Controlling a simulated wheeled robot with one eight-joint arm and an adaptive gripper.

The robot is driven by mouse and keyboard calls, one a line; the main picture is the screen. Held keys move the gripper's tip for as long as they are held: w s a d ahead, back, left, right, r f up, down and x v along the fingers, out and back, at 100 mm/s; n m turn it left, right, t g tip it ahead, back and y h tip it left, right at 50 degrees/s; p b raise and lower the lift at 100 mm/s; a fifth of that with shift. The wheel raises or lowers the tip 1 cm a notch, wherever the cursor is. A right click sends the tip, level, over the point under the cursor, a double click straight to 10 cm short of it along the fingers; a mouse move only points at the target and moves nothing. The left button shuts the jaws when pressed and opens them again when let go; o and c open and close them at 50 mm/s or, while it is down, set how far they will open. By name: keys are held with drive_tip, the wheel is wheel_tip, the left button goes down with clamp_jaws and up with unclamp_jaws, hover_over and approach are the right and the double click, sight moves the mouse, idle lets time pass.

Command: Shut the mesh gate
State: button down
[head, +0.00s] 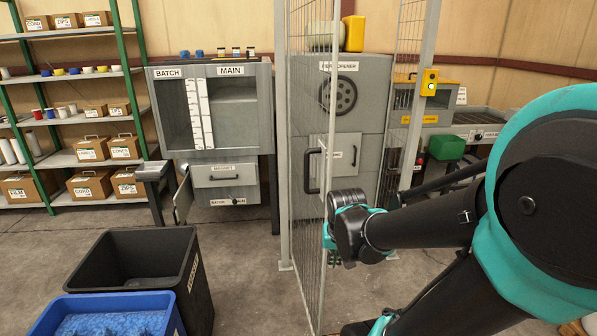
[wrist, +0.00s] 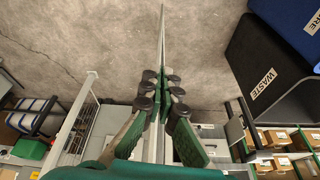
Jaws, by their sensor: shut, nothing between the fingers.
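The mesh gate (head: 312,240) is a tall grey wire panel standing near the middle of the head view. It stands open, swung toward me from the grey post (head: 284,130), and appears narrow and nearly edge-on. In the wrist view the gate (wrist: 162,30) is a thin upright line running up from the fingertips. My gripper (head: 331,240) is at the right side of the panel, close to its near edge. In the wrist view my gripper (wrist: 161,78) has its fingers together, holding nothing. Whether the fingertips touch the mesh I cannot tell.
A second post (head: 415,90) with a yellow box (head: 429,82) stands right of the gate. The fibre opener (head: 370,110) is behind. A black waste bin (head: 200,290) and a blue bin (head: 172,318) stand at front left. Floor between bins and gate is clear.

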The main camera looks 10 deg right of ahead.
drive_tip(key=w+a+r+m+g+h, duration=0.1)
drive_tip(key=w+a+r+m, duration=0.35)
drive_tip(key=r, duration=0.45)
drive_tip(key=w+a+r+m+g+h, duration=0.1)
drive_tip(key=w+a+r+m+h, duration=0.1)
drive_tip(key=w+a+r+m, duration=0.35)
drive_tip(key=w+a+r+m+h, duration=0.1)
drive_tip(key=w+a+r+m, duration=0.2)
drive_tip(key=w+a+r, duration=0.55)
drive_tip(key=d+f, duration=0.6)
drive_tip(key=d, duration=0.4)
drive_tip(key=shift+s+f, duration=0.2)
drive_tip(key=shift+s, duration=0.1)
drive_tip(key=shift+d, duration=0.1)
